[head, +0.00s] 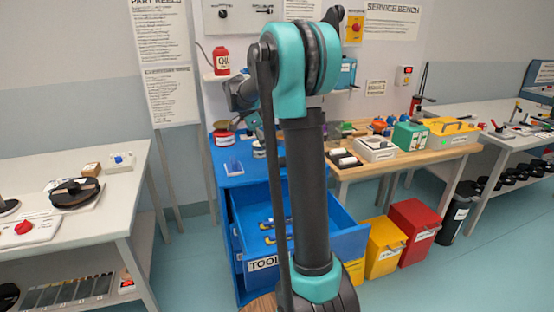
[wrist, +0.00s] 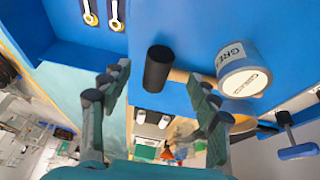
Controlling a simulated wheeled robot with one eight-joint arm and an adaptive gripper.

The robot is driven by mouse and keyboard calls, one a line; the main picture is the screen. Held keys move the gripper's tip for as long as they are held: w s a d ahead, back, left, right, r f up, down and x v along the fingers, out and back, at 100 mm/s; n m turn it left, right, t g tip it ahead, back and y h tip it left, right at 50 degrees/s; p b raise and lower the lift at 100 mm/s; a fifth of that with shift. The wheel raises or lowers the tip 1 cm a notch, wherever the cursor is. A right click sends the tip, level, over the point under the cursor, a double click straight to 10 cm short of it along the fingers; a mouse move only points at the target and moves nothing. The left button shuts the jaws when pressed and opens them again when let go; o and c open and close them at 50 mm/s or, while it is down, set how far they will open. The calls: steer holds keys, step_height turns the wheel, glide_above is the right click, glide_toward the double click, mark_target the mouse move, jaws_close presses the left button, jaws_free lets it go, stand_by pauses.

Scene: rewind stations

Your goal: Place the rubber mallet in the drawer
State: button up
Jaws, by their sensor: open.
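The rubber mallet shows in the wrist view, with a black cylindrical head (wrist: 157,68) and a pale wooden handle (wrist: 185,75) running right towards a grease tin. It lies on the blue cabinet top. My gripper (wrist: 159,74) is open, with one finger to each side of the black head; I cannot tell how far above it the fingertips are. The blue drawer (head: 345,240) is pulled open in the head view, with several wrenches inside. Its corner shows at the upper left of the wrist view (wrist: 75,55). In the head view my arm hides the mallet.
The grease tin (wrist: 243,70) stands close beside the handle. A blue-handled tool (wrist: 297,151) is at the right of the wrist view. A wooden bench (head: 400,160) with tools is right of the cabinet, and yellow (head: 385,248) and red (head: 413,233) bins stand beside the drawer.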

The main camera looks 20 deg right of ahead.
mark_target(272, 159)
steer(key=shift+x, duration=3.2)
steer(key=shift+c, duration=0.6)
jaws_close()
steer(key=shift+r, duration=0.1)
